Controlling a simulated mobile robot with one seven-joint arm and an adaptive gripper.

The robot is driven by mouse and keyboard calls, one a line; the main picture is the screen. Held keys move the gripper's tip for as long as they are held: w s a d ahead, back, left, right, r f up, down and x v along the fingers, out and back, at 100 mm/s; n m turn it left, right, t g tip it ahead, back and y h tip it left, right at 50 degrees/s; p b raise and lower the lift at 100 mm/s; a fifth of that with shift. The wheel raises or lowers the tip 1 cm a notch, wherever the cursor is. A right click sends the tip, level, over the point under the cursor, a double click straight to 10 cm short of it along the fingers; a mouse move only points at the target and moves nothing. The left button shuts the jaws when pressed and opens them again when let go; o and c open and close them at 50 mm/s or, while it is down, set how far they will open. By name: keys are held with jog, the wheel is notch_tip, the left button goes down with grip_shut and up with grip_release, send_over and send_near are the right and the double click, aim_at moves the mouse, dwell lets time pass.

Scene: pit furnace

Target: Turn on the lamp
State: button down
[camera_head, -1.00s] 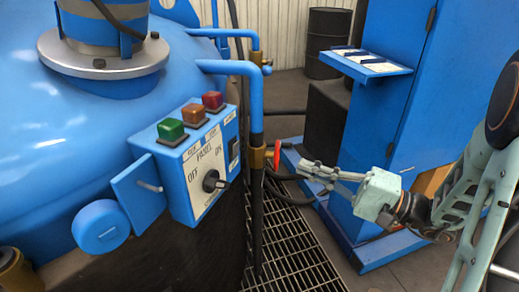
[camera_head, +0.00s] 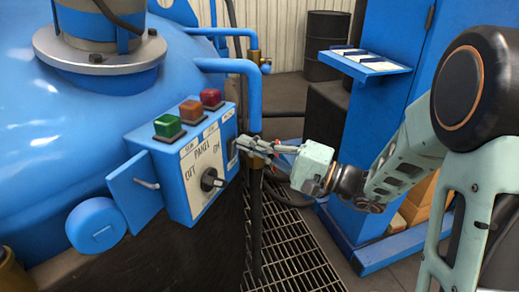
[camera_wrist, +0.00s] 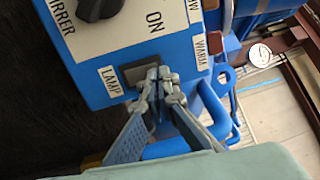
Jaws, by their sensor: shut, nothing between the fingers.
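The blue control box (camera_head: 178,186) has a dark switch (camera_head: 231,149) on its right side. In the wrist view the dark switch (camera_wrist: 140,69) sits beside a white LAMP label (camera_wrist: 110,82). My gripper (camera_head: 240,143) is shut and empty, with its fingertips at the box's right side. In the wrist view the fingertips (camera_wrist: 159,75) overlap the right part of the switch; I cannot tell whether they touch it. Which way the switch is set is not clear.
A blue pipe (camera_head: 254,95) runs down close to my gripper. A blue cabinet (camera_head: 395,85) stands at right.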

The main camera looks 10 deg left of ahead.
jog(key=shift+r, duration=0.1)
jog(key=shift+a+r+h+p, duration=0.4)
jog(key=shift+r+h+p, duration=0.1)
jog(key=shift+p, duration=0.4)
jog(key=shift+w+f, duration=0.1)
jog(key=shift+f, duration=0.35)
